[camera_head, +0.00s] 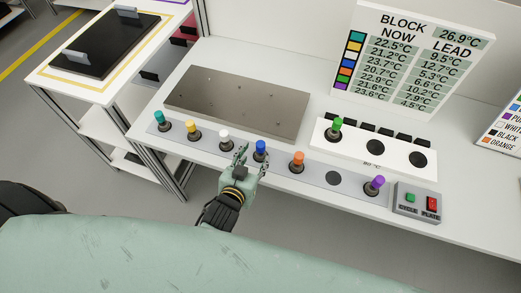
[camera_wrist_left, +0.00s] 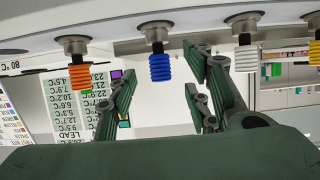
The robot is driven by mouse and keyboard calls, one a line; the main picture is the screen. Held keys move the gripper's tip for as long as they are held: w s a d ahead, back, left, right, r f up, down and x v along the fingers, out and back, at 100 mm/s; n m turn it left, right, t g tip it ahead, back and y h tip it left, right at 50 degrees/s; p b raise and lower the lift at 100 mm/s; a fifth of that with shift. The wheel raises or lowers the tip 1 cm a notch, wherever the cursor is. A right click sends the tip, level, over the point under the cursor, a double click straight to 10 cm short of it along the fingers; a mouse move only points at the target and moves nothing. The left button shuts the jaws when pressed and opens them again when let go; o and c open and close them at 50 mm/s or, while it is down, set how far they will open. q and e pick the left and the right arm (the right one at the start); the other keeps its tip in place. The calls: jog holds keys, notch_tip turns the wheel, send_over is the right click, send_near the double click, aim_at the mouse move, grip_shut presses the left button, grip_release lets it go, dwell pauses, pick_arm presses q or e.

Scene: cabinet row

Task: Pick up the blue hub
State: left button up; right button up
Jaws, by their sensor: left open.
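The blue hub (camera_head: 260,146) stands upright on a metal holder in the front row of the white bench. My left gripper (camera_head: 241,158) is just in front of it and slightly to its left, fingers pointing toward the row. In the left wrist view, which is upside down, the blue hub (camera_wrist_left: 160,68) has a ribbed body and appears between the spread fingers of my left gripper (camera_wrist_left: 164,75). The gripper is open and holds nothing; contact with the hub cannot be told. My right gripper is not in view.
The white hub (camera_head: 225,137) and orange hub (camera_head: 297,159) flank the blue one. A metal plate (camera_head: 238,102) lies behind. A green hub (camera_head: 336,126) stands on a white block at right, near a purple hub (camera_head: 376,183) and a switch box (camera_head: 418,203).

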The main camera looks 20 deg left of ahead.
aim_at(259, 149)
pick_arm(q)
jog(key=w, duration=0.2)
jog(key=w+p, duration=0.1)
jog(key=shift+w+d+f, duration=0.1)
jog(key=shift+w+f, duration=0.15)
jog(key=shift+w, duration=0.05)
jog(key=shift+w+f, duration=0.35)
jog(key=shift+w, duration=0.25)
jog(key=shift+s, duration=0.1)
jog(key=shift+c, duration=0.2)
jog(key=shift+r, duration=0.1)
grip_shut()
